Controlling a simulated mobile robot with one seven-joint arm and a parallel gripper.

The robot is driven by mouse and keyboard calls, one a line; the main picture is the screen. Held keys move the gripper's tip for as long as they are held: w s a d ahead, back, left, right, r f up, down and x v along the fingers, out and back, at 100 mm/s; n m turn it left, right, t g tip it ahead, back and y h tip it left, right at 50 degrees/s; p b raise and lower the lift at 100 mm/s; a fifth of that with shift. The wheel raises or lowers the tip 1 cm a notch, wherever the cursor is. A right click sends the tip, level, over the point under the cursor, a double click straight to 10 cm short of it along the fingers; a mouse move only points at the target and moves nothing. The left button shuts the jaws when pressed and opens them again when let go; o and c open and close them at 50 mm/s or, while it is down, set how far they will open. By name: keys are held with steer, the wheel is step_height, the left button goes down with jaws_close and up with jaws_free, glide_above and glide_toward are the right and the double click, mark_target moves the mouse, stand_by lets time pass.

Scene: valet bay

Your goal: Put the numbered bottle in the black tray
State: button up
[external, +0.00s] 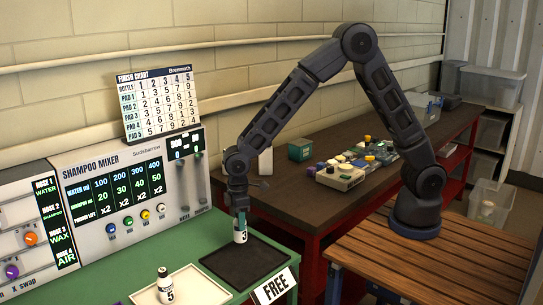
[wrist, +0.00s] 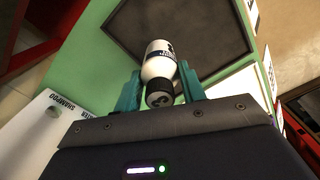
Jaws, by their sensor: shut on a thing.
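My gripper (external: 240,212) points down and is shut on a white bottle (external: 240,237) with a black cap and a label that seems to read 3. In the wrist view, the bottle (wrist: 160,62) sits between my two teal fingers (wrist: 160,92), cap towards the camera. The black tray (external: 245,275) lies on the green bench top, and the bottle is at or over its back edge. I cannot tell whether its base touches anything. The tray (wrist: 205,25) also shows beyond the bottle in the wrist view. A second bottle (external: 165,287), marked 5, stands upright on a white tray (external: 205,290).
A shampoo mixer panel (external: 130,195) stands behind the green bench, with a finish chart (external: 158,100) on top. A FREE sign (external: 273,286) is at the black tray's front right. A brown bench (external: 290,185) with several small items is behind, right.

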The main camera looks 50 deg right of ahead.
steer(key=shift+f, duration=2.5)
steer(key=shift+f, duration=0.15)
steer(key=o, duration=1.1)
steer(key=shift+c, duration=0.2)
step_height(320, 180, up, 12)
steer(key=shift+r, duration=0.2)
